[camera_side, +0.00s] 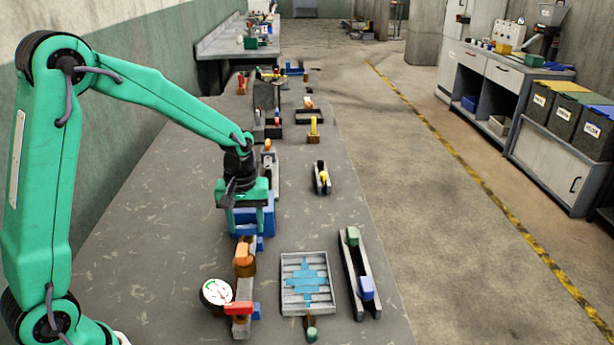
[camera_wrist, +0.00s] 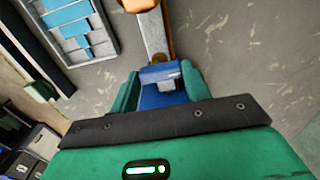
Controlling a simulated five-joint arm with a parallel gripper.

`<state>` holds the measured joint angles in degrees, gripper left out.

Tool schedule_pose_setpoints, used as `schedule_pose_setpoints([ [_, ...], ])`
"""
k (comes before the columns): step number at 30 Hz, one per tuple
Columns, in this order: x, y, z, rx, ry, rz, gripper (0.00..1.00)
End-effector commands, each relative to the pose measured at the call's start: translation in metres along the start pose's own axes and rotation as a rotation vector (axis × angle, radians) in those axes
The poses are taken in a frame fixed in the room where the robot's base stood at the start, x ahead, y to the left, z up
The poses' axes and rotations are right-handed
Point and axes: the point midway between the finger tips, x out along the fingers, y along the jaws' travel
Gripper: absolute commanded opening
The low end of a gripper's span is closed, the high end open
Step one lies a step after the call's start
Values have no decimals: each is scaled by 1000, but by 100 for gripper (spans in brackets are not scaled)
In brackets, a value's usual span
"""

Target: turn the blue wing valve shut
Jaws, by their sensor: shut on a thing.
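The blue wing valve (camera_side: 262,222) is under my gripper (camera_side: 250,210) in the side view, and the gripper's palm covers part of it. In the wrist view the blue wing (camera_wrist: 160,73) lies between the two green fingers of my gripper (camera_wrist: 159,88). The gripper is shut on it from both sides. The valve sits at the end of a grey pipe (camera_wrist: 153,35). Its lower part is hidden behind the gripper, and the wing's exact angle is hard to tell.
Nearer the camera are an orange valve (camera_side: 244,255), a red lever (camera_side: 238,308) and a round gauge (camera_side: 216,292). To the right are a slatted grey tray (camera_side: 285,296) with blue pieces and a long channel (camera_side: 352,285). Several fixtures stand farther back. Bench left of the gripper is clear.

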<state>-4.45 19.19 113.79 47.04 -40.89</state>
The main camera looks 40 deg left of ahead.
Motion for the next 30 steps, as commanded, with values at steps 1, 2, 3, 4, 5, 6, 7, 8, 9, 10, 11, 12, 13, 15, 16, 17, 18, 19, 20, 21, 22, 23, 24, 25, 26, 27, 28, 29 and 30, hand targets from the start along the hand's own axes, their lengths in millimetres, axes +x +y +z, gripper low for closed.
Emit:
schedule_pose_setpoints([
  [1,-2,0,-1,-8,2,2,24],
  [2,-2,0,-1,-10,2,2,25],
  [3,-2,0,-1,-12,2,2,25],
  [4,-2,0,-1,-13,2,2,25],
  [5,-2,0,-1,-13,2,2,25],
  [6,-2,0,-1,-13,2,2,25],
  [7,-2,0,-1,-13,2,2,25],
  [8,-2,0,-1,-13,2,2,25],
  [9,-2,0,-1,-13,2,2,25],
  [10,-2,0,-1,-13,2,2,25],
  [11,-2,0,-1,-13,2,2,25],
  [12,-2,0,-1,-13,3,2,49],
  [13,-2,0,-1,-13,3,2,55],
  [15,-1,0,-1,-12,2,2,69],
  [16,-1,0,-1,-12,2,2,69],
  [17,-1,0,-1,-12,2,2,69],
  [18,-1,0,-1,-11,2,1,69],
  [19,-1,0,0,-11,1,1,69],
  [20,-1,0,0,-11,1,1,69],
  [21,-1,0,0,-11,1,1,69],
  [22,-1,0,0,-10,1,1,69],
  [23,-1,0,0,-10,1,1,69],
  [24,-1,0,0,-10,1,1,69],
  [25,-1,0,0,-10,1,1,69],
  [26,-2,0,0,-10,1,1,69],
  [27,-3,0,0,-10,1,1,69],
  [28,-4,0,0,-10,1,1,69],
  [29,-6,0,-1,-10,2,2,69],
  [30,-9,0,-1,-10,2,2,69],
])
